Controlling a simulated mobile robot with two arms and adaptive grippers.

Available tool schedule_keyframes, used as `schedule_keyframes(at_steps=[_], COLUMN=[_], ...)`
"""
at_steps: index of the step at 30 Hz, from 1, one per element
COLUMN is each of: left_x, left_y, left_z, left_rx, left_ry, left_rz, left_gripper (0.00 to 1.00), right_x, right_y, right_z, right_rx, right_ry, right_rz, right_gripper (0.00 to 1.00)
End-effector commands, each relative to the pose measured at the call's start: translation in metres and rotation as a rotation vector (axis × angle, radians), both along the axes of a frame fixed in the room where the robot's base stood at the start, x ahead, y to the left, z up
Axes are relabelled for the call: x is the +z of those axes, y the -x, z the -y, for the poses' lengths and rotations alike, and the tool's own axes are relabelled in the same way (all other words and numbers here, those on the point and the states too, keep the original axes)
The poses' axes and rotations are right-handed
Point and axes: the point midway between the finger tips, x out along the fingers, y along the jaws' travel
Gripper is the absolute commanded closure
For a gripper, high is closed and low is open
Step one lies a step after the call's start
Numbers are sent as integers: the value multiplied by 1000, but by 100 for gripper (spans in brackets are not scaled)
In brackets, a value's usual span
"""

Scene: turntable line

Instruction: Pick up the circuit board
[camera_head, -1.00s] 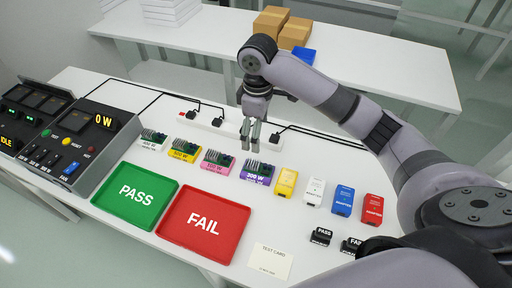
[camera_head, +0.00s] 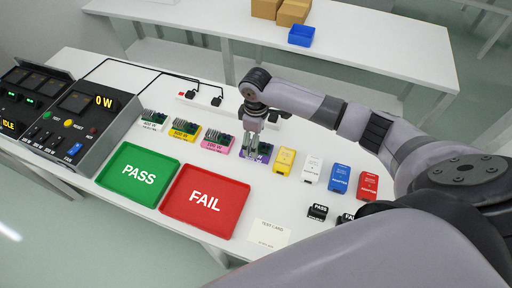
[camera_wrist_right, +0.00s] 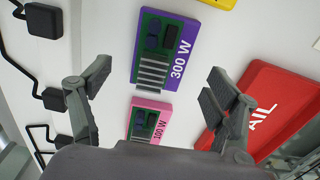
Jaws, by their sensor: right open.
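Several circuit boards sit in a row on coloured bases on the white table. They are a white-based board (camera_head: 153,120), a yellow-based board (camera_head: 184,130), a pink-based 100 W board (camera_head: 217,142) and a purple-based 300 W board (camera_head: 264,152). My right gripper (camera_head: 251,156) is above the purple-based board and partly hides it. In the right wrist view, my right gripper (camera_wrist_right: 156,88) is open and empty. The purple-based board (camera_wrist_right: 168,45) and the pink-based board (camera_wrist_right: 150,122) show between its spread fingers. My left gripper is not in view.
A green PASS tray (camera_head: 139,175) and a red FAIL tray (camera_head: 204,202) lie in front of the boards. Yellow, white, blue (camera_head: 340,178) and red adapters stand to the right. A test card (camera_head: 269,234) and black blocks (camera_head: 317,212) lie nearer. Black plugs and cables run behind.

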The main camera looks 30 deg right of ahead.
Motion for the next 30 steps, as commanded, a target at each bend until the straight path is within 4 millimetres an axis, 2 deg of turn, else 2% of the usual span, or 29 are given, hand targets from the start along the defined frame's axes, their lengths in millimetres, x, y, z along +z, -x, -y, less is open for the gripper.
schedule_keyframes(at_steps=[3, 7, 16, 30], left_x=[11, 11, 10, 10], left_y=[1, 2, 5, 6], left_z=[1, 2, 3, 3], left_rx=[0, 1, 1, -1], left_ry=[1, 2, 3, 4], left_rz=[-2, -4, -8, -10], left_gripper=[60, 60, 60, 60], right_x=[-17, -34, -39, -39], right_y=[3, 2, 2, 2], right_z=[-1, -1, -1, -1], right_rx=[-2, 0, 0, 0], right_ry=[1, 1, 1, 1], right_rz=[-6, -3, -1, -1], right_gripper=[18, 18, 19, 50])
